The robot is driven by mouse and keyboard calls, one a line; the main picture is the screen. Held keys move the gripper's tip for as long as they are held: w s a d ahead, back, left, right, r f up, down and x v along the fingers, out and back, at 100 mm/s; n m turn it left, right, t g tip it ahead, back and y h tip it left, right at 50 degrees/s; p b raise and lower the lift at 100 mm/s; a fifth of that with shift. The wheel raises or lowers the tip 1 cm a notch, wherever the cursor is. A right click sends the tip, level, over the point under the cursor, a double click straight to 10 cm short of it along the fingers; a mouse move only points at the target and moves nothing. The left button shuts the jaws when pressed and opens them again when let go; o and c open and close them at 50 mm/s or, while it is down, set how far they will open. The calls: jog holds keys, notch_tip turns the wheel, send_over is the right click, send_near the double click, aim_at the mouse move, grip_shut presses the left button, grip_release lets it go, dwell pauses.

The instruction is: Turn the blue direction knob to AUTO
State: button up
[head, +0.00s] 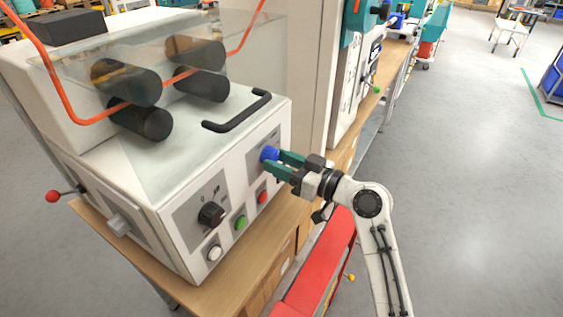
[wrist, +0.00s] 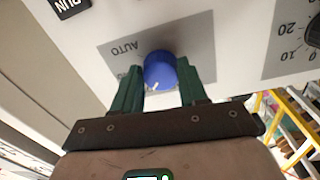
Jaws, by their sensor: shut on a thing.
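The blue direction knob (head: 269,154) is on the front panel of the white machine (head: 150,200), towards its right side. In the wrist view the knob (wrist: 160,71) sits on a grey plate (wrist: 192,47) with the word AUTO upside down to its upper left. A pale pointer mark shows on the knob's lower edge, not at AUTO. Another label at lower left is partly hidden by a finger. My gripper (head: 280,163) has its green fingers on both sides of the knob, shut on it. The fingers (wrist: 160,92) also show in the wrist view.
A black dial (head: 211,214), a green button (head: 240,222), a red button (head: 262,197) and a white button (head: 214,253) are left of my gripper on the same panel. A black handle (head: 237,112) is on top. A red cabinet (head: 318,270) stands below my arm. Open floor lies to the right.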

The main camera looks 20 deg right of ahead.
jog(key=shift+m, duration=0.3)
jog(key=m+p, duration=0.2)
jog(key=m, duration=0.2)
jog(key=shift+a+r, duration=0.1)
jog(key=shift+r, duration=0.1)
jog(key=m+p, duration=0.2)
jog(key=m, duration=0.2)
jog(key=shift+r+p, duration=0.1)
jog(key=shift+p, duration=0.25)
jog(key=m+p, duration=0.3)
jog(key=m, duration=0.1)
jog(key=shift+s+r+g, duration=0.1)
jog(key=shift+g, duration=0.2)
jog(key=m+p, duration=0.3)
jog(key=m, duration=0.1)
jog(key=shift+m, duration=0.4)
jog(key=o, duration=1.1)
jog(key=shift+c, duration=0.2)
